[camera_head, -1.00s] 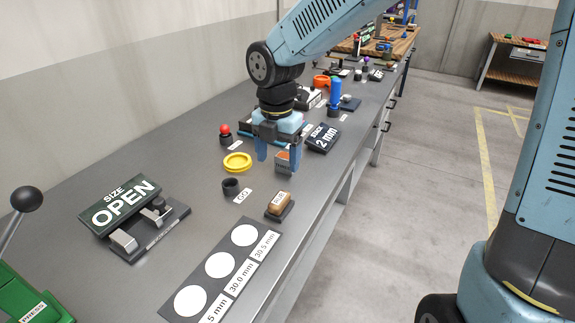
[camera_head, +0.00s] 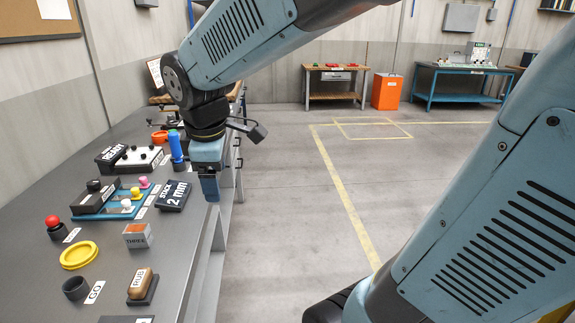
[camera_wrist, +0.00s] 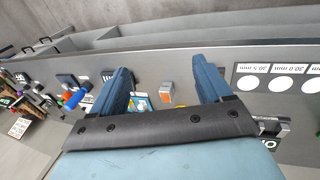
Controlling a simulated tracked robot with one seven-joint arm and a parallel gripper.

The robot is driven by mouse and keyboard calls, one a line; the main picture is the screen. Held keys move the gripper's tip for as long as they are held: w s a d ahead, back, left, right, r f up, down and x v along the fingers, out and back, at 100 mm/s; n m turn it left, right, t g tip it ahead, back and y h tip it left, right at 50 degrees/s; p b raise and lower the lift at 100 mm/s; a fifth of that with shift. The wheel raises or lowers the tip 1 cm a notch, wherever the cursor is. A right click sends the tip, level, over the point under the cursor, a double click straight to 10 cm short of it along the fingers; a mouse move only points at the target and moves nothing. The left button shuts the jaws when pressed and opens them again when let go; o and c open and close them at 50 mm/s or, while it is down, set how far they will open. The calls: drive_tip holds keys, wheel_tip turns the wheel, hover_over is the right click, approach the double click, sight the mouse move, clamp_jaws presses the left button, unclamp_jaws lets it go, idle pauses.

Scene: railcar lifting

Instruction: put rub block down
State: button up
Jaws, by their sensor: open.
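The rub block (camera_head: 142,283), a tan wooden block lettered RUB, sits on a dark base at the front edge of the grey bench. It is apart from my gripper (camera_head: 209,188), which hangs by the bench's right edge, farther back, near the 2 mm block (camera_head: 173,195). In the wrist view my gripper (camera_wrist: 161,63) has its two blue fingers wide apart with nothing held between them. An orange and grey lettered block (camera_head: 137,235) stands on the bench behind the rub block; it also shows between the fingers in the wrist view (camera_wrist: 167,93), farther off. I cannot make out the rub block there.
A yellow ring (camera_head: 78,255), a black cup (camera_head: 75,288) and a red-topped knob (camera_head: 55,227) stand left of the blocks. A blue tray with coloured pegs (camera_head: 112,203) and a blue cylinder (camera_head: 175,147) are farther back. The floor right of the bench is clear.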

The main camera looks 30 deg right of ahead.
drive_tip(key=s+d+r+m+t, duration=0.2)
drive_tip(key=s+d+r+m, duration=0.1)
drive_tip(key=s+d+m, duration=0.5)
drive_tip(key=d+m, duration=0.3)
drive_tip(key=m, duration=0.2)
drive_tip(key=shift+s+d+y, duration=0.35)
drive_tip(key=shift+y, duration=0.05)
drive_tip(key=shift+r, duration=0.1)
